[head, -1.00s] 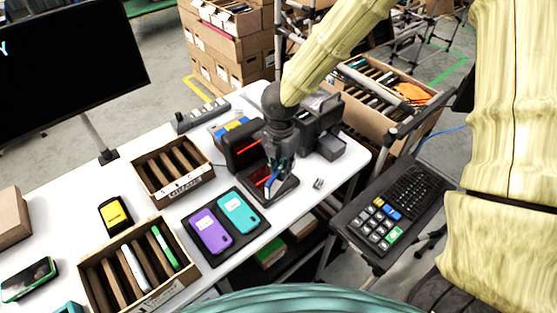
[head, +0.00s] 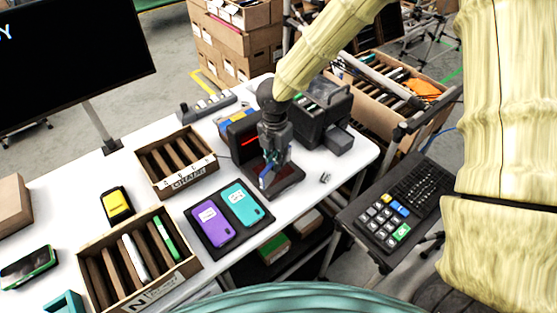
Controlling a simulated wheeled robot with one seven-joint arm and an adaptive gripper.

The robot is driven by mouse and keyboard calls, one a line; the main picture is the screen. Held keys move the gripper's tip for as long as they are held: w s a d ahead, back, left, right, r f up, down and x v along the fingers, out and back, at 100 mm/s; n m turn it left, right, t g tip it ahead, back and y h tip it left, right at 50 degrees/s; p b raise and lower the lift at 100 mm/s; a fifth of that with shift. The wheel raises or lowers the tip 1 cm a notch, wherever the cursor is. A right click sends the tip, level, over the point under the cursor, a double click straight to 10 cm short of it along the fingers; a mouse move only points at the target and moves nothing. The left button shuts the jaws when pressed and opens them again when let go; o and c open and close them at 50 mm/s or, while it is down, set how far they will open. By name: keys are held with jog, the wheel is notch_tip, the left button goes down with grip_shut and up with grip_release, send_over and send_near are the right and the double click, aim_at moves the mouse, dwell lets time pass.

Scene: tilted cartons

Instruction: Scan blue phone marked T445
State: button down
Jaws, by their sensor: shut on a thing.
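My gripper (head: 268,172) points down in front of the black scanner (head: 241,136), which shows a red light line. It is shut on a blue phone (head: 265,180), held upright above the scanner's dark base plate (head: 287,181). Most of the phone is hidden by the fingers, and its marking cannot be read. I cannot tell whether the phone touches the base.
A black mat (head: 203,238) holds a purple phone (head: 212,222) and a teal phone (head: 241,204). Two slotted cartons (head: 188,182) (head: 160,298) stand at left. A printer (head: 322,112) stands behind right, with a keypad (head: 385,220) at right.

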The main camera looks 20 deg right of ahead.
dwell(0.3)
jog(key=shift+r+p, duration=2)
jog(key=shift+r, duration=0.5)
